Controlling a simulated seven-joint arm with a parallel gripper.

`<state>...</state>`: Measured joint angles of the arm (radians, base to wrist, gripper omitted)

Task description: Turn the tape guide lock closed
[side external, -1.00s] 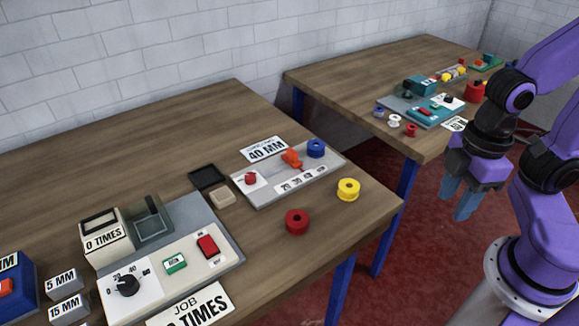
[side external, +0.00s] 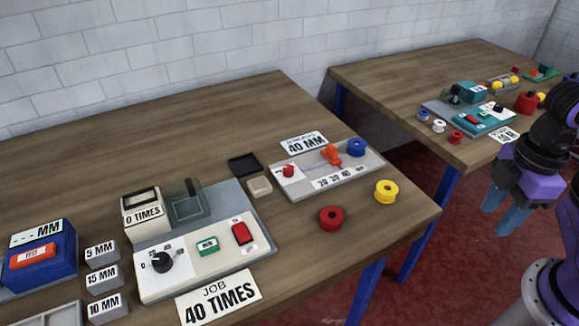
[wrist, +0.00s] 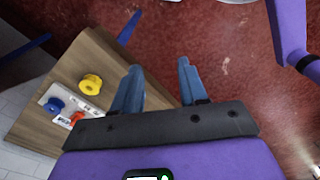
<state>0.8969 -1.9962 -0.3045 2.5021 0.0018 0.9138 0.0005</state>
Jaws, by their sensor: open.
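The tape guide is a grey plate (side external: 285,191) on the near table, with a row of width numbers, an orange lever-like piece (side external: 331,154) and a small red knob (side external: 288,171) on a white patch. I cannot tell which of these two is the lock, or whether it is closed. In the wrist view the orange piece (wrist: 77,118) shows partly at the left, by the plate's edge. My gripper (side external: 503,212) hangs to the right of this table, well away from the guide. In the wrist view my gripper (wrist: 160,68) is open and empty over the red floor.
Red (side external: 331,218), yellow (side external: 387,191) and blue (side external: 356,147) spools are around the guide. A control panel (side external: 205,255) with dial and buttons stands left. A second table (side external: 400,80) holds similar equipment behind. Open floor lies between my gripper and the near table.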

